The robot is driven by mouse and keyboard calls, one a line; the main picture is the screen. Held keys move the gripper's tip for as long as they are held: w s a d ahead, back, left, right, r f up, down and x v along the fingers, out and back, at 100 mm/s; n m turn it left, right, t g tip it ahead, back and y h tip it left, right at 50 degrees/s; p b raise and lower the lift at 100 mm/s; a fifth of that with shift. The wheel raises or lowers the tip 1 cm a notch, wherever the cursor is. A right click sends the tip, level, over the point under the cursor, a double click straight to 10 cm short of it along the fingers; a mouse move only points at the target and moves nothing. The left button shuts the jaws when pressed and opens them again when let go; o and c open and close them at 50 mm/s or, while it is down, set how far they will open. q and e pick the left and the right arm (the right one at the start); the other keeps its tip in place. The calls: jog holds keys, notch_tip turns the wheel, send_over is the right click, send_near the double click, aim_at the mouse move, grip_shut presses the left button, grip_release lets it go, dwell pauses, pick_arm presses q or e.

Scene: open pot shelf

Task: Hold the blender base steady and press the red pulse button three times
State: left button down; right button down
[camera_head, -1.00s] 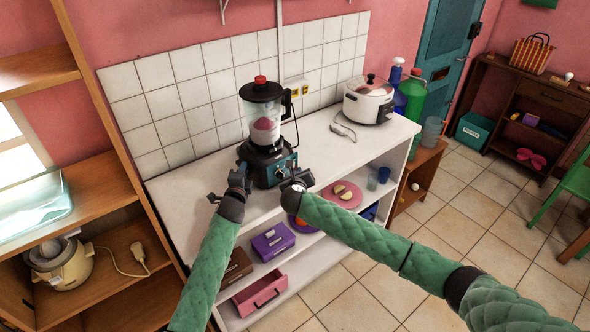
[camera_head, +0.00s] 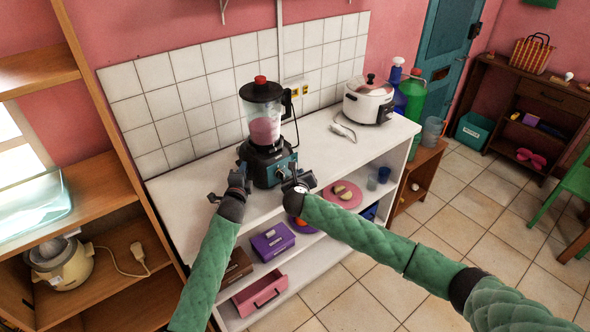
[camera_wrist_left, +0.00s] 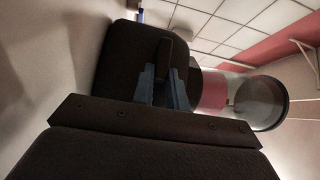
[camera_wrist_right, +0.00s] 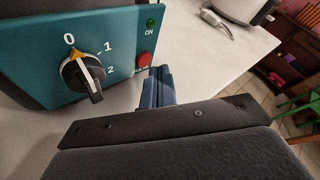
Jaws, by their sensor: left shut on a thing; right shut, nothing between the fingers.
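The blender base (camera_head: 264,172), dark with a teal front panel, stands on the white counter. Its clear jar (camera_head: 264,130) has a red-topped lid and pink contents. My left gripper (camera_head: 240,180) is shut on the base's left side; in the left wrist view its fingers (camera_wrist_left: 164,86) grip the dark body. My right gripper (camera_head: 290,180) is shut and empty at the panel's right front. In the right wrist view its fingertips (camera_wrist_right: 158,86) are just beside the red button (camera_wrist_right: 144,62); I cannot tell whether they touch. The dial (camera_wrist_right: 82,74) and green ON lamp (camera_wrist_right: 151,23) are left and above.
A white rice cooker (camera_head: 368,100) and a lying cable plug (camera_head: 343,132) are on the counter to the right. Blue and green bottles (camera_head: 413,92) stand beyond. Shelves below hold a pink plate (camera_head: 343,203) and purple box (camera_head: 272,240). The counter between blender and cooker is mostly clear.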

jog(key=shift+s+d, duration=0.15)
jog(key=shift+s, duration=0.05)
jog(key=shift+s+d, duration=0.75)
jog(key=shift+s, duration=0.2)
jog(key=shift+s+d, duration=0.75)
jog(key=shift+s, duration=0.15)
jog(key=shift+s, duration=0.1)
dwell(1.5)
jog(key=s+d, duration=0.2)
jog(key=shift+s+d, duration=0.15)
jog(key=shift+s, duration=0.25)
jog(key=shift+w+a, duration=0.9)
jog(key=shift+w, duration=0.25)
jog(key=shift+w+a, duration=0.95)
jog(key=shift+w, duration=0.2)
jog(key=shift+w+a, duration=0.9)
jog(key=shift+w, duration=0.25)
jog(key=shift+w+a, duration=0.1)
jog(key=shift+w, duration=0.05)
